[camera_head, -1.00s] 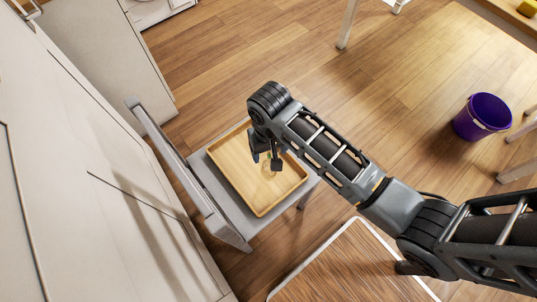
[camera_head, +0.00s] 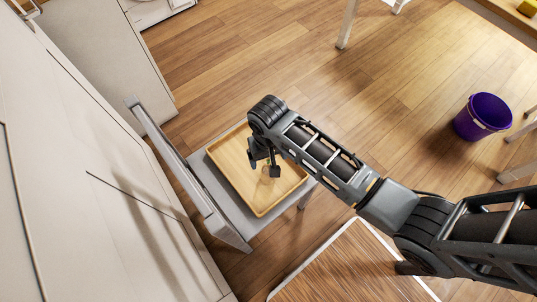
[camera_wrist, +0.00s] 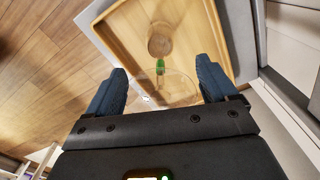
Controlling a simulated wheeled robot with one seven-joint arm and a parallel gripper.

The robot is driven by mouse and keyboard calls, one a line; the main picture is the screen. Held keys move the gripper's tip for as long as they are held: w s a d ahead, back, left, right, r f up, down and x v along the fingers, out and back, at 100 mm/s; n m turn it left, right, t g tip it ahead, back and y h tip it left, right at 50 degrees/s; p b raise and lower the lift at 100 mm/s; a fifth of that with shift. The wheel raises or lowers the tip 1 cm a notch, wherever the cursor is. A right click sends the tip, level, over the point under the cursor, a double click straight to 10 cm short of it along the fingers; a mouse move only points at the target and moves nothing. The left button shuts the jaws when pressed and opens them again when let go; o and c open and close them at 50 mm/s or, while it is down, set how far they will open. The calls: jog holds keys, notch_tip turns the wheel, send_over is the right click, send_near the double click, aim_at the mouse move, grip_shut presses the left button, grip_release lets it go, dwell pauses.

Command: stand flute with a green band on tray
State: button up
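The clear flute with a green band (camera_wrist: 160,67) shows in the wrist view, seen from above. Its foot appears to rest on the wooden tray (camera_wrist: 113,32), and its faint clear rim is nearest the camera. It looks upright, though the clear glass makes this hard to judge. My gripper (camera_wrist: 164,80) is open, with a finger on each side of the flute's upper part and a visible gap at the left. In the head view my gripper (camera_head: 264,168) is over the tray (camera_head: 232,177), and the flute is mostly hidden there.
The tray lies on a grey surface (camera_head: 213,190) beside the white cabinets (camera_head: 95,190), with a raised panel (camera_head: 175,160) along its left. A wood-topped table (camera_head: 345,270) is at the bottom. A purple bucket (camera_head: 482,118) stands on the open floor at right.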

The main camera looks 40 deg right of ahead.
jog(key=shift+o, duration=0.7)
notch_tip(320, 180, up, 12)
jog(key=p, duration=0.1)
jog(key=d+n+t+h, duration=0.15)
jog(key=d+t, duration=0.25)
jog(key=d, duration=0.7)
jog(key=s+d+r+n+t, duration=0.2)
jog(key=s+d+r+t, duration=0.15)
jog(key=s, duration=0.35)
jog(key=s+a+r+n+t+y, duration=0.1)
jog(key=s+a+r+t, duration=0.15)
jog(key=s, duration=0.35)
jog(key=s+a+r+n+t, duration=0.1)
jog(key=s+a+r, duration=0.25)
jog(key=s, duration=0.25)
jog(key=s+a+r+m+t, duration=0.1)
jog(key=s+a+r+t, duration=0.3)
jog(key=s+a+r, duration=0.3)
notch_tip(320, 180, up, 4)
jog(key=shift+s+a+f+m, duration=0.2)
jog(key=shift+a+m, duration=0.15)
jog(key=shift+a, duration=0.45)
jog(key=shift+y, duration=0.25)
